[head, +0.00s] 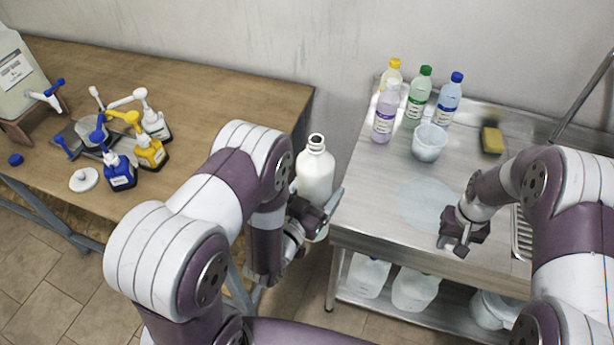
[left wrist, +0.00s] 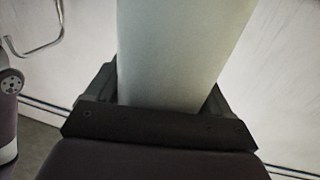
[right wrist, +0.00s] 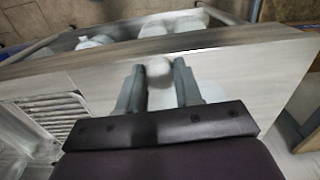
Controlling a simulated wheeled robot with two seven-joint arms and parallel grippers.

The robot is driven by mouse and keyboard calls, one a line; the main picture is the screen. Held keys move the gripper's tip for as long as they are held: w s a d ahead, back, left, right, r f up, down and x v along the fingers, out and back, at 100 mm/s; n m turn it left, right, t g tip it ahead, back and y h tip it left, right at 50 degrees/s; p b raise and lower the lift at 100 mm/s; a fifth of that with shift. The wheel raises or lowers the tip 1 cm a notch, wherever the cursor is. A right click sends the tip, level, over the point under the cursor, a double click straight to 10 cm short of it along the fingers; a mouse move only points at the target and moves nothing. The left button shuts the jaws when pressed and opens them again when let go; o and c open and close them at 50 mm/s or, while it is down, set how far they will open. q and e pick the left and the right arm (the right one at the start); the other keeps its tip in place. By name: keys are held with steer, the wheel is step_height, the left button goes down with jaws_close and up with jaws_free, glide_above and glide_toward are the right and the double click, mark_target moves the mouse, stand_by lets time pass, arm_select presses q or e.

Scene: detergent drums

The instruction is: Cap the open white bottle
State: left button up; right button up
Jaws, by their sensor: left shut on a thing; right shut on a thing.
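The open white bottle (head: 315,174) is upright in the head view, its dark mouth uncovered, in the gap between the two tables. My left gripper (head: 318,214) is shut around its lower part. The bottle's pale side fills the middle of the left wrist view (left wrist: 180,50). My right gripper (head: 458,243) is near the steel table's front edge, pointing down and apart from the bottle. In the right wrist view it is shut on a small, blurred, round whitish thing (right wrist: 159,70), which looks like a cap. That thing is hidden in the head view.
The steel table (head: 375,205) bears lilac (head: 385,115), green, blue and yellow-capped bottles, a white tub (head: 429,143) and a sponge (head: 492,140). White jugs (head: 415,289) stand on its lower shelf. The wooden table (head: 215,100) bears pump bottles, a blue cap (head: 15,159) and a white lid (head: 83,179).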

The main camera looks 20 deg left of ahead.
arm_select(q)
steer(key=s+d+r+m+g+h, duration=0.1)
steer(key=s+d+r+m+h, duration=0.1)
steer(key=s+d+r+h, duration=0.1)
steer(key=shift+s+d+r, duration=0.4)
steer(key=shift+s+d, duration=0.05)
steer(key=shift+d, duration=0.35)
steer(key=w+a+f+n+y, duration=0.2)
steer(key=a+f+y, duration=0.1)
steer(key=a+f, duration=0.2)
steer(key=w+a+f+n+t+y, duration=0.1)
steer(key=w+a+f+n+y, duration=0.1)
steer(key=f, duration=0.6)
steer(key=w+a+y, duration=0.1)
steer(key=a+y, duration=0.1)
steer(key=a, duration=0.1)
steer(key=shift+w+a+n, duration=0.25)
steer(key=shift+a+n, duration=0.05)
steer(key=shift+d, duration=0.1)
